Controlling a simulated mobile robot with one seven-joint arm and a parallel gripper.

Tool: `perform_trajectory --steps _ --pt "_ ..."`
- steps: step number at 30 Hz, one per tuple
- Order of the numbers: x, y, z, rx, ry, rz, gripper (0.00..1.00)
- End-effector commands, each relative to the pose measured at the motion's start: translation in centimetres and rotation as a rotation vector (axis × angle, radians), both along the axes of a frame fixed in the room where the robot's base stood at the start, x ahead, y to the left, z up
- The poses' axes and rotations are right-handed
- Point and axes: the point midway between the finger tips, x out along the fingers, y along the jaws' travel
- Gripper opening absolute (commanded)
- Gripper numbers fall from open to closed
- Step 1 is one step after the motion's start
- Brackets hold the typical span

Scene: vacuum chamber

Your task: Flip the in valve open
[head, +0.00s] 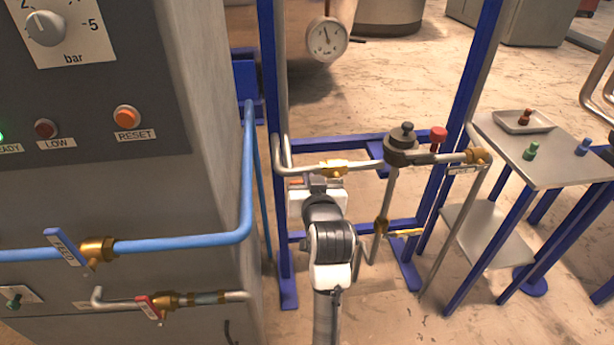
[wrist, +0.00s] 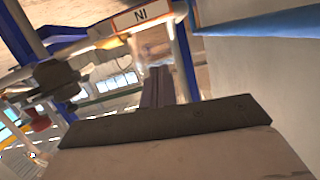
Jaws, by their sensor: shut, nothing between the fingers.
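The in valve is a brass valve (head: 335,168) on the grey pipe between the blue frame posts. My gripper (head: 318,182) is just below and in front of it, with the fingers together and empty. The arm hides much of the valve's lower part and most of its handle. In the wrist view, a white plate (wrist: 141,15) with an orange edge shows the letters IN upside down. It lies just beyond my shut fingertips (wrist: 157,72), with the pipe's brass body behind. I cannot tell whether the fingers touch it.
A grey fitting with a dark knob (head: 403,145) and a red knob (head: 437,136) stands right of the valve. Another brass valve (head: 478,156) sits farther right, one (head: 382,228) below. The cabinet with the blue FEED handle (head: 65,247) bounds the left. A side table (head: 555,160) stands right.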

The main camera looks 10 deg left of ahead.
Motion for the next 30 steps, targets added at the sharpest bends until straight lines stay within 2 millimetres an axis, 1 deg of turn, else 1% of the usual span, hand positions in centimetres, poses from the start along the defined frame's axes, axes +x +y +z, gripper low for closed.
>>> perform_trajectory --steps 1,3,6,9,14,30 --pt "-0.9 -0.4 0.1 0.001 -0.004 -0.002 0.00" --pt "-2.0 -0.7 0.4 -0.001 -0.003 -0.002 0.00" --pt "-3.1 -1.0 0.8 0.000 -0.002 -0.001 0.00" --pt "-3.7 -1.2 1.0 0.000 -0.001 0.000 0.00" --pt "-4.0 -1.3 1.1 0.000 -0.001 0.000 0.00" --pt "-4.0 -1.3 1.1 0.000 -0.001 0.000 0.00"
